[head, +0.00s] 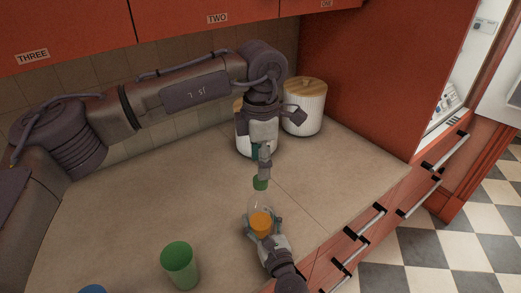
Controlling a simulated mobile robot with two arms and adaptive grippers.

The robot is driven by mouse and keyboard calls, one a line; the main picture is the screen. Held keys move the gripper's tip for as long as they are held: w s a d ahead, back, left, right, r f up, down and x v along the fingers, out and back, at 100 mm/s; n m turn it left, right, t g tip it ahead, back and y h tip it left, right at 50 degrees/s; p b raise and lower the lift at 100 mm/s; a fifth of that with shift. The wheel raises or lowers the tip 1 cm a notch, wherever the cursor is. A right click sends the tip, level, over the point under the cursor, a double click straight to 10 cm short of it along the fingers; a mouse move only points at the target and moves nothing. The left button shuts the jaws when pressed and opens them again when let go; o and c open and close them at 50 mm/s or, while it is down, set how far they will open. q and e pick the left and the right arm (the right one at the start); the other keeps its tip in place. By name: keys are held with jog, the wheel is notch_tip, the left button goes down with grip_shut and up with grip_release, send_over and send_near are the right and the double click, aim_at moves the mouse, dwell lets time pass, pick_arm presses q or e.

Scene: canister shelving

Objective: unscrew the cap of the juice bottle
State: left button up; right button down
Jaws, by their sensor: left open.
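The juice bottle (260,203) stands upright on the counter, clear with orange juice low inside. Its green cap (260,183) is on top. My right gripper (262,224) reaches in from the bottom, with its fingers on both sides of the bottle's lower body, and looks shut on it. My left gripper (262,164) points down from above and is open. Its fingertips are just above or beside the cap; whether they touch it I cannot tell. Part of the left gripper is hidden by its own wrist.
Two white ribbed canisters stand at the back; the right one (303,110) has a wooden lid, the other (242,136) is partly behind my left arm. A green cup (179,264) and a blue item (93,289) are in front left. The counter (130,215) is clear at left.

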pick_arm(q)
jog(key=shift+f, duration=2.6)
pick_arm(e)
jog(key=shift+f, duration=0.15)
pick_arm(q)
grip_shut()
jog(key=shift+r, duration=0.2)
jog(key=shift+r, duration=0.95)
jog(key=shift+r, duration=2)
pick_arm(e)
jog(key=shift+c, duration=0.4)
grip_release()
